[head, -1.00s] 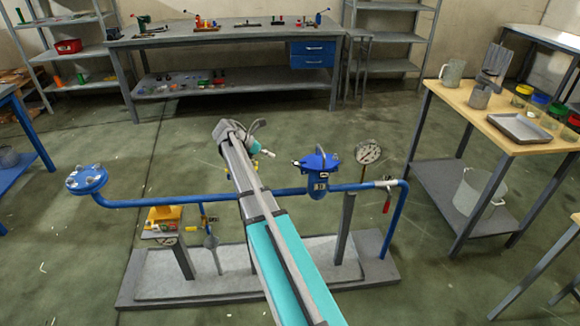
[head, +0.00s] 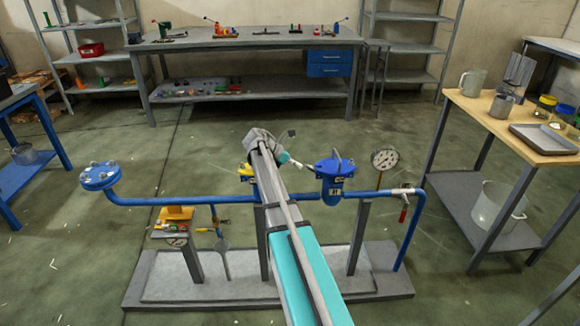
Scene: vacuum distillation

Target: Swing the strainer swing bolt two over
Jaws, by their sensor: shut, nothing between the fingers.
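The blue strainer (head: 333,180) hangs in the blue pipe line, right of my arm, with a blue lid (head: 334,164) on top. Small pale fittings show at the lid's left edge, but they are too small to tell which is swing bolt two. My gripper (head: 299,165) is at the end of my arm, just left of the lid, and looks shut with nothing in it. I cannot tell whether it touches a bolt. My arm hides part of the pipe left of the strainer.
A pressure gauge (head: 385,160) stands close right of the strainer. A red-handled valve (head: 403,213) is on the pipe's right end. A blue flange (head: 100,176) ends the pipe at left. A wooden-topped table (head: 478,109) stands at right. The floor around the skid is clear.

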